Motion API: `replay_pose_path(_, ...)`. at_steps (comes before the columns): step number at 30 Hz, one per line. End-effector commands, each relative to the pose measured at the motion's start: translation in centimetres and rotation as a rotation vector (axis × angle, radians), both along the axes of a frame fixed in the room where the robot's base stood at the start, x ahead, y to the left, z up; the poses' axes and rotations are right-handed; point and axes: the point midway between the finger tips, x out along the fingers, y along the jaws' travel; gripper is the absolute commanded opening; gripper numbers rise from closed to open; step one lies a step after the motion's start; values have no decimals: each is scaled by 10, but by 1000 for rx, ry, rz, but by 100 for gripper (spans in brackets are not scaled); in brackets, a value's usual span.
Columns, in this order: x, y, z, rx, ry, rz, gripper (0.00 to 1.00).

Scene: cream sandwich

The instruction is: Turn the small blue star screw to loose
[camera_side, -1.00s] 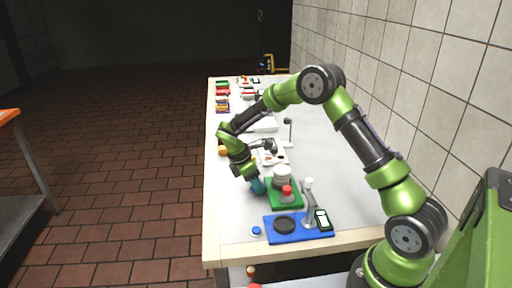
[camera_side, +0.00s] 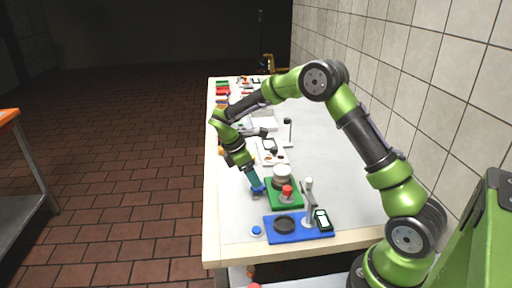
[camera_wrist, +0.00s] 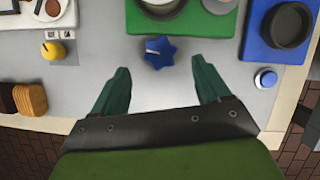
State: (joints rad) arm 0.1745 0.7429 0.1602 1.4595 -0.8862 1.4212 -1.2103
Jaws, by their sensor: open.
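The small blue star screw (camera_wrist: 159,52) lies on the grey table top in the wrist view, just beyond my fingertips and between their lines, with a pale mark on its left arm. My gripper (camera_wrist: 160,82) is open, its two dark green fingers apart with nothing between them. In the side view my gripper (camera_side: 258,190) points down over the table beside the green board.
A green board (camera_side: 292,205) with a red-topped part stands right of my gripper. A blue board (camera_side: 272,231) with a black ring and a blue button (camera_side: 256,230) are nearer the table's front edge. In the wrist view a yellow knob (camera_wrist: 52,49) sits left.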

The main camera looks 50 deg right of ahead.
Motion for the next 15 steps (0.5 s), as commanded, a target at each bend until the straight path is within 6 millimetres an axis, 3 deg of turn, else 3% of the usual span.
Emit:
replay_pose_path(9,18,26,74,-1,-6,2,76)
replay_pose_path(15,24,37,105,-1,-3,1,76)
